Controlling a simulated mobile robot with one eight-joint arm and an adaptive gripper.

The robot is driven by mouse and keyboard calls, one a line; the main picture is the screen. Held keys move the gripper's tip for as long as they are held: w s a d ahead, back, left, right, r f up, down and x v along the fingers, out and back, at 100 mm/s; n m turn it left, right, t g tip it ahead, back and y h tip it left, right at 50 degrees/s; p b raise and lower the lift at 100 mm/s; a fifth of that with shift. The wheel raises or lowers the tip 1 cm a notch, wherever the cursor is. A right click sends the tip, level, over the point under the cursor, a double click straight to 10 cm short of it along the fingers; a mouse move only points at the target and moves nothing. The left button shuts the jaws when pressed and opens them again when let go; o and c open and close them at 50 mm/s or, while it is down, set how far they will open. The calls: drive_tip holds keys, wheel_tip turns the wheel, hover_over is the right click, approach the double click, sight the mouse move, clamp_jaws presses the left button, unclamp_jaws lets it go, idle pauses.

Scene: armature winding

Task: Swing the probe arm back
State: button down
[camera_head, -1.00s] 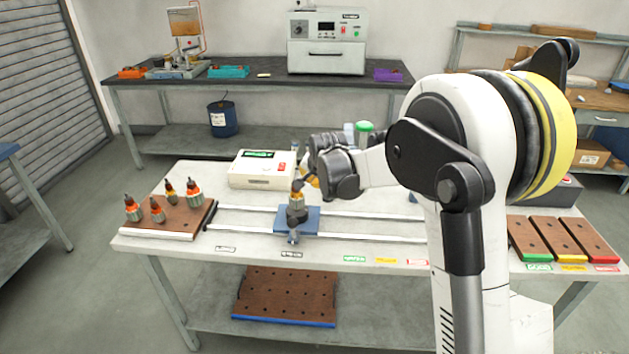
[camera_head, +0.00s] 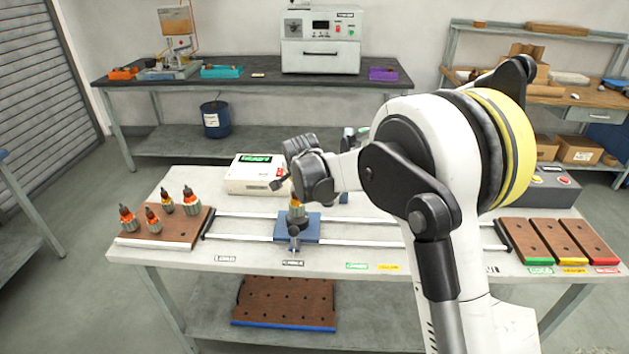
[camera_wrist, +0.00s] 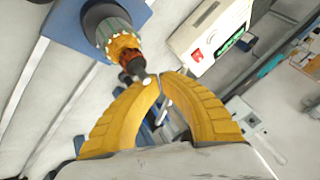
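My gripper (camera_wrist: 160,77) shows in the wrist view as two yellow curved fingers with their tips together and nothing visibly held between them. An armature (camera_wrist: 118,42), with a grey ribbed core, orange windings and a dark shaft, is just beyond the tips. Its shaft end looks very close to the left finger; I cannot tell if they touch. In the head view the armature (camera_head: 297,213) stands upright on the blue fixture (camera_head: 282,235) on the rails. I cannot clearly make out the probe arm; grey and blue parts behind the fingers are partly hidden.
A white tester box (camera_head: 245,185) stands behind the rails. A brown rack (camera_head: 180,228) with several armatures is at the left. Brown trays with green (camera_head: 525,243), yellow (camera_head: 558,243) and red (camera_head: 590,243) edges are at the right. My arm hides part of the table.

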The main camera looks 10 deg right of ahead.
drive_tip(key=w+a+m+h+p, duration=0.2)
drive_tip(key=w+m+h, duration=0.1)
drive_tip(key=w, duration=0.4)
drive_tip(key=shift+w+a+m+g+p, duration=0.3)
drive_tip(key=shift+a+m+p, duration=0.1)
drive_tip(key=shift+m, duration=0.4)
